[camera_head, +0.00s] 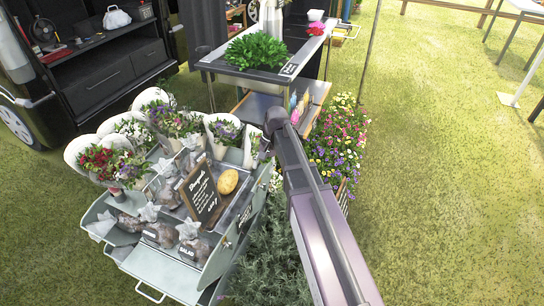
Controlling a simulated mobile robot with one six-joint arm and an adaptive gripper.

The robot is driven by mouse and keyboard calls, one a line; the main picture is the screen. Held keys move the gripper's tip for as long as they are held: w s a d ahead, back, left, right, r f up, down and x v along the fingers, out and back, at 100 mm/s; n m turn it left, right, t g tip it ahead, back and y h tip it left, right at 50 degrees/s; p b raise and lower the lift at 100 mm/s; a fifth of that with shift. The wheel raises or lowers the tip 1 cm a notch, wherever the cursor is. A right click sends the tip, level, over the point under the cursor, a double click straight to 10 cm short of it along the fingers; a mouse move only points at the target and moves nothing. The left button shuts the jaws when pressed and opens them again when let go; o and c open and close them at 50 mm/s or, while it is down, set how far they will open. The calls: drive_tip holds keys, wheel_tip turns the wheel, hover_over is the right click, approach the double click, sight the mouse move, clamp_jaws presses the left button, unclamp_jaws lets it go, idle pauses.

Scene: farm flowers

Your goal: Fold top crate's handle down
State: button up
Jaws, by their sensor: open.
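A pale grey-green display with stepped metal crates or trays stands at the lower left. The upper crate (226,247) has a wall facing front right, with small dark fittings on it. A thin pale wire handle (150,293) sticks out at the low front edge of the display. I cannot tell which crate it belongs to, and no raised handle can be made out on the upper crate. My arm reaches up from the bottom right and ends right of the display. My gripper's fingers cannot be made out; the arm's far end hides part of what is behind it.
Paper-wrapped bouquets (150,110), a black sign (202,194) and a yellow oval object (228,182) stand on the display. Leafy plants (268,262) grow close on its right, flowers (340,140) beyond my arm. A cart (256,80) stands behind. Grass at right is open.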

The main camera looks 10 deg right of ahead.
drive_tip(key=s+d+r+n+h+p, duration=0.1)
drive_tip(key=s+d+r+p, duration=0.1)
drive_tip(key=s+r+p, duration=0.3)
drive_tip(key=shift+r+t+p, duration=0.3)
drive_tip(key=shift+r+p, duration=0.5)
drive_tip(key=shift+r, duration=0.05)
drive_tip(key=shift+s+n, duration=0.1)
drive_tip(key=shift+n, duration=0.2)
drive_tip(key=s+d+n+t+h, duration=0.1)
drive_tip(key=s+d+n+h, duration=0.1)
drive_tip(key=s, duration=0.8)
drive_tip(key=shift+d+f+n, duration=0.2)
drive_tip(key=shift+d+n, duration=0.3)
drive_tip(key=shift+d, duration=0.45)
